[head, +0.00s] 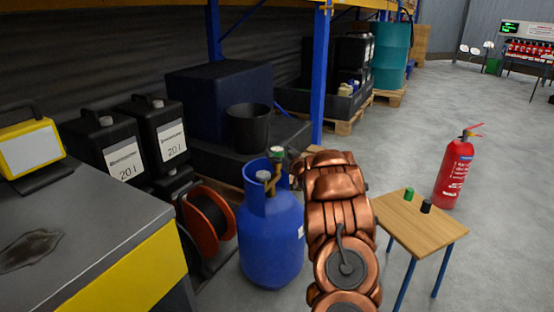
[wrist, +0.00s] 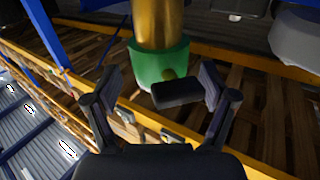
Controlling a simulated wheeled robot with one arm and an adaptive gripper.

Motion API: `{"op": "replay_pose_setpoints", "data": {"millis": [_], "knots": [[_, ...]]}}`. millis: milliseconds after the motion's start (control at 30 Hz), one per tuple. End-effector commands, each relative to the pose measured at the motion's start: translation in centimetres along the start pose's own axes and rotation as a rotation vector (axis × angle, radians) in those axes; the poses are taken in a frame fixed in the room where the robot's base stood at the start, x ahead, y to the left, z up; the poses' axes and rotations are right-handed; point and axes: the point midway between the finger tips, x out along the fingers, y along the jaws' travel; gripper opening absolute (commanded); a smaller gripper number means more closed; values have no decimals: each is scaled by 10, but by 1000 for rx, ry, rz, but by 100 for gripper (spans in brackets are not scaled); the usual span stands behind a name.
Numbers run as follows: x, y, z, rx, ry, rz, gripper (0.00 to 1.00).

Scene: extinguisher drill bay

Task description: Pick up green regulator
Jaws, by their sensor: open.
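A green regulator (head: 277,152) with a brass stem tops the blue gas cylinder (head: 270,240), left of my copper-coloured arm in the head view. In the wrist view, the regulator's green collar (wrist: 157,65) and brass stem appear large, just beyond my fingers. My gripper (wrist: 160,88) is open, with one finger on either side of the collar's lower part. A small black block lies in front of the collar near the right finger; I cannot tell what it belongs to. My gripper is mostly hidden behind my arm in the head view. No grip on the regulator shows.
A small wooden table (head: 420,228) at right holds a green piece (head: 409,194) and a black piece (head: 426,206). A red extinguisher (head: 455,172) stands behind it. A red cable reel (head: 207,222) and a workbench (head: 75,235) are at left. Open floor lies at right.

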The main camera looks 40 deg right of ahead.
Motion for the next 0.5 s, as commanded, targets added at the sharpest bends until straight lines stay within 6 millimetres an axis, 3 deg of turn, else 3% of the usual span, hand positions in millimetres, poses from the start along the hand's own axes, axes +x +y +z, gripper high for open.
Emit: {"op": "replay_pose_setpoints", "data": {"millis": [400,500], "knots": [[8,0,1,3,-1,0,84],[8,0,1,3,-1,0,73]]}}
